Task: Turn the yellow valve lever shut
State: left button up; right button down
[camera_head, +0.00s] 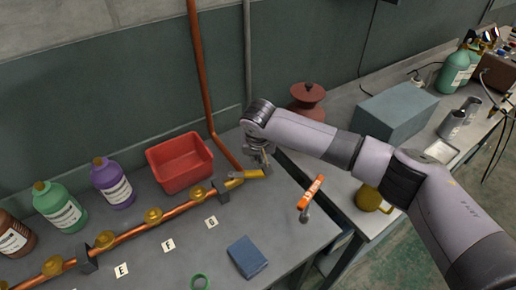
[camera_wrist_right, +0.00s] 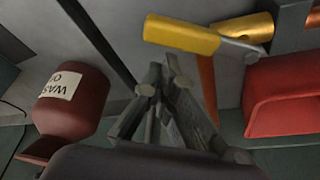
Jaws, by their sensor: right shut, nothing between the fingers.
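The yellow valve lever (camera_head: 254,173) is at the right end of the copper pipe (camera_head: 180,207) on the workbench, pointing right, roughly in line with the pipe. In the right wrist view the lever (camera_wrist_right: 182,34) is at the top, with a metal arm running to the brass valve body (camera_wrist_right: 250,27). My right gripper (camera_head: 264,163) is at the lever's free end in the head view, partly overlapping it. In the wrist view the right gripper (camera_wrist_right: 162,72) is shut and empty, its fingertips just below the lever; contact cannot be told. My left gripper is out of view.
A red bin (camera_head: 180,163) stands behind the pipe. A dark red waste-oil can (camera_head: 308,101) is behind my right arm; it also shows in the wrist view (camera_wrist_right: 72,103). An orange-handled tool (camera_head: 311,192) and a blue folded item (camera_head: 247,257) lie in front.

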jog(key=shift+s, duration=0.3)
dwell(0.4)
